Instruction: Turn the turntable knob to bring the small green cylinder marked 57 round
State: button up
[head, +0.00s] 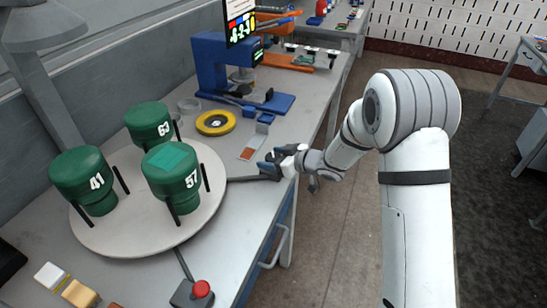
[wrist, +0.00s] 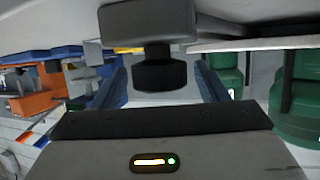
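The round pale turntable (head: 130,232) lies on the bench at the left. It carries three green cylinders: one marked 57 (head: 172,178) at the right, one marked 41 (head: 85,180) at the left, one marked 63 (head: 148,124) at the back. Dark posts stand among them. A dark bar (head: 245,179) lies between the turntable's right side and my gripper (head: 268,165), at the bench's right edge. In the wrist view, a black knob (wrist: 167,72) under a grey block sits between my gripper's blue fingers (wrist: 162,85). The fingers are apart, with a narrow gap at the left; contact is unclear.
A red button (head: 201,289) on a dark box stands in front of the turntable. A yellow ring (head: 215,122) and a blue press (head: 215,62) stand behind. Blocks (head: 78,293) lie at the lower left. The floor right of the bench is open.

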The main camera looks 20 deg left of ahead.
jog(key=shift+d, duration=0.1)
jog(key=v, duration=0.7)
jog(key=shift+s+d, duration=0.2)
jog(key=shift+d, duration=0.1)
jog(key=a+f+y+b, duration=0.1)
jog(key=a+b, duration=0.1)
jog(key=b, duration=0.2)
jog(key=w+a+f+t+y+b, duration=0.1)
jog(key=a+b, duration=0.1)
jog(key=b, duration=0.3)
jog(key=w+a+f+t+y+b, duration=0.1)
jog(key=a+y+b, duration=0.1)
jog(key=b, duration=0.3)
jog(key=shift+w+a+f, duration=0.2)
jog(key=shift+a+f, duration=0.05)
jog(key=shift+a, duration=0.2)
